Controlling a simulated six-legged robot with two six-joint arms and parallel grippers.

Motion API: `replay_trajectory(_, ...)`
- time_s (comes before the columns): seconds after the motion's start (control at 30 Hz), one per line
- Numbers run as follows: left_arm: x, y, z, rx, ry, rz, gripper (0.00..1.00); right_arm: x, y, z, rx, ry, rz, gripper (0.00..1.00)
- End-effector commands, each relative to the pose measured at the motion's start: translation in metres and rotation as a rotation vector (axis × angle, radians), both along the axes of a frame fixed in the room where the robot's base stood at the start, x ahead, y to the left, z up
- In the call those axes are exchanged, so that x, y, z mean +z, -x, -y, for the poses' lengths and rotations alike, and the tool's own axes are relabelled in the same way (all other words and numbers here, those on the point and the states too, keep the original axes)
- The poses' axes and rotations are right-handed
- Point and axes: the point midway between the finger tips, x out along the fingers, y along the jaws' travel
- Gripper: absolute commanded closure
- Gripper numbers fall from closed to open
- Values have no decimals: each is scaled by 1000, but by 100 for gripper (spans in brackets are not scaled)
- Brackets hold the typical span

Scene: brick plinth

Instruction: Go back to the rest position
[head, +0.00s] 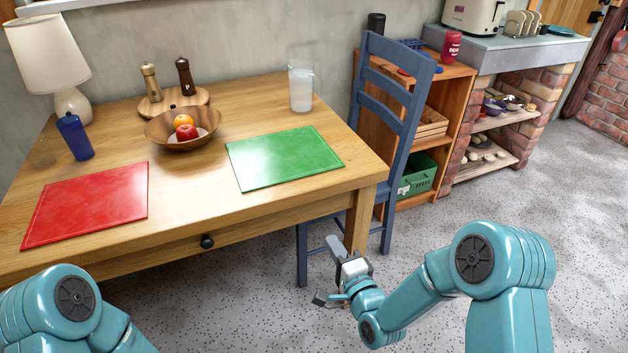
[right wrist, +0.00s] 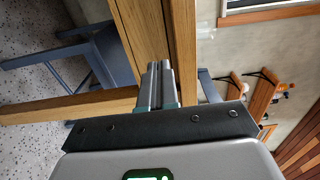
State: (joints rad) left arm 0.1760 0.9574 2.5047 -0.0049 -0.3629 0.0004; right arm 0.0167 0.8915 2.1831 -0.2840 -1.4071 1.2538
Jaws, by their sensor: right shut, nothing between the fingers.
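My right arm comes in from the lower right of the head view. Its gripper (head: 335,246) is low, just off the table's near right corner, in front of the table leg and the blue chair's lower rails. In the right wrist view the two grey fingers (right wrist: 158,70) are together with nothing between them. They point toward the wooden table's edge; whether they touch it I cannot tell. My left arm shows only as a teal link at the lower left of the head view; its gripper is out of view.
Speckled floor (head: 575,200) is clear at right.

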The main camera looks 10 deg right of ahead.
Motion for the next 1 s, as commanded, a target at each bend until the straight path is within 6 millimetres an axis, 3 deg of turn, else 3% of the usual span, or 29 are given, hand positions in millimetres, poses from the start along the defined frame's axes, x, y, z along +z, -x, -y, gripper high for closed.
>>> replay_trajectory(0.07, 0, 0, 0, 0, 0, 0, 100, -8, 1, 11, -21, 0, -16, 100)
replay_trajectory(0.13, 0, 0, 0, 0, 0, 0, 100, -31, 12, 24, -46, 0, -84, 100)
replay_trajectory(0.23, 0, 0, 0, 0, 0, 0, 100, -88, 45, 33, -39, 106, -301, 100)
replay_trajectory(0.3, 0, 0, 0, 0, 0, 0, 100, -133, 81, 35, 22, 257, -483, 100)
replay_trajectory(0.4, 0, 0, 0, 0, 0, 0, 100, -179, 139, 33, 179, 462, -690, 100)
replay_trajectory(0.5, 0, 0, 0, 0, 0, 0, 100, -204, 192, 27, 378, 623, -828, 100)
replay_trajectory(0.63, 0, 0, 0, 0, 0, 0, 100, -218, 255, 19, 678, 786, -921, 100)
replay_trajectory(0.73, 0, 0, 0, 0, 0, 0, 100, -220, 286, 15, 889, 879, -918, 100)
replay_trajectory(0.8, 4, 0, 0, 0, 0, -1, 100, -216, 293, 14, 995, 948, -864, 100)
replay_trajectory(0.83, 24, 0, 0, 1, 0, -1, 100, -196, 292, 14, 986, 944, -867, 100)
replay_trajectory(1.0, 71, 0, 0, 0, 0, 1, 100, -149, 291, 14, 981, 941, -869, 100)
